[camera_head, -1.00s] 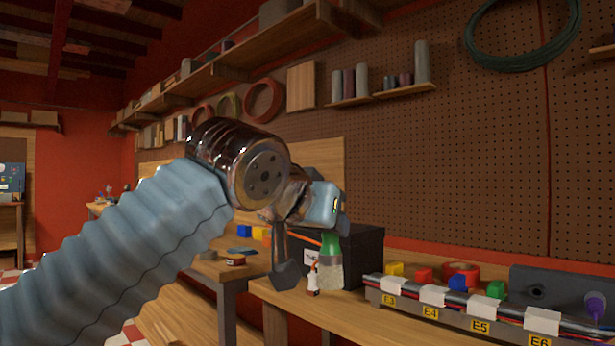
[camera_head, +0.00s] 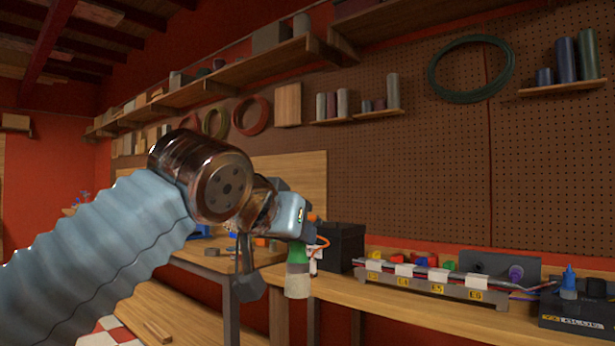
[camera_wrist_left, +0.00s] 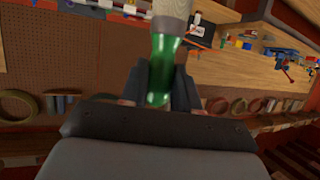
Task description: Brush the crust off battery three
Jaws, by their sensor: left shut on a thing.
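My left gripper (camera_head: 293,240) reaches in from the left and is shut on a brush with a green handle (camera_head: 297,254). The brush hangs with its pale bristle head (camera_head: 297,284) down, in front of the bench. In the left wrist view the green handle (camera_wrist_left: 162,66) sits between the fingers, and the pale bristles (camera_wrist_left: 180,12) point to the top edge. A black battery-like box (camera_head: 580,312) stands at the right edge with a blue piece (camera_head: 569,284) on top. I cannot read a number three on it, nor make out any crust. My right gripper is not in view.
A black box (camera_head: 342,250) stands on the bench behind the brush. A cable rail with white clips and numbered tags (camera_head: 430,285) runs along the bench, with coloured blocks and a grey block (camera_head: 500,264) behind it. The bench front (camera_head: 380,312) is clear.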

